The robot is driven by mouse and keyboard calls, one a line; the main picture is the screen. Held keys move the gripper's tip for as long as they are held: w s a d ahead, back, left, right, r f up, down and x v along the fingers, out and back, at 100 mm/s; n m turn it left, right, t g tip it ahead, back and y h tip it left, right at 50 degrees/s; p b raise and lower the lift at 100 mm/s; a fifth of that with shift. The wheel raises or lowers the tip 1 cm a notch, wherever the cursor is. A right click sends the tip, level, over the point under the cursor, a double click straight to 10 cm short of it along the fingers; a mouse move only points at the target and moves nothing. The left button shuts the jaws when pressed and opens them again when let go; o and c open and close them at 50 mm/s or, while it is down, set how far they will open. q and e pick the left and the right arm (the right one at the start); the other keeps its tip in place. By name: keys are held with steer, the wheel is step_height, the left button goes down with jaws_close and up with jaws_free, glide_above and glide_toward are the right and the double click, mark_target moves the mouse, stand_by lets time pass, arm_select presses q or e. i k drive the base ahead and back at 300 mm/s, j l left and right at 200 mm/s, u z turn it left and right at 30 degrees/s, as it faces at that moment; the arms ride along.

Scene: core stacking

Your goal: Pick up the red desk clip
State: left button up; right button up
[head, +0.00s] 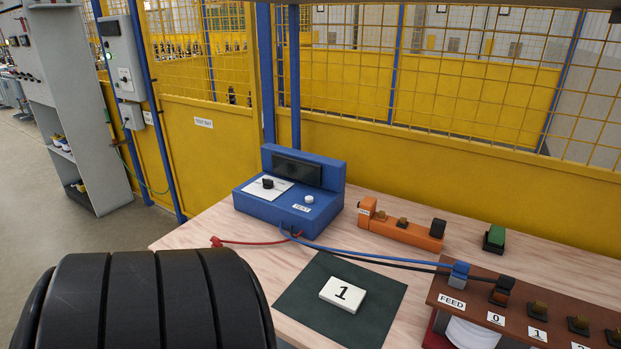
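The red desk clip (216,242) lies on the wooden table (190,235) near its left edge. It is small in the view, and its jaws are too small to make out. A red lead (258,242) runs from it to the front of the blue tester box (262,207), which has a dark display and a knob. Neither of my grippers shows in the head view, and nothing is seen touching the clip.
Blue and black leads cross to a brown terminal board (470,291). An orange device (400,231) and a green button (496,235) stand behind. A dark shape blocks the lower left.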

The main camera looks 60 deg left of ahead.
mark_target(216, 243)
steer(key=u, duration=2.75)
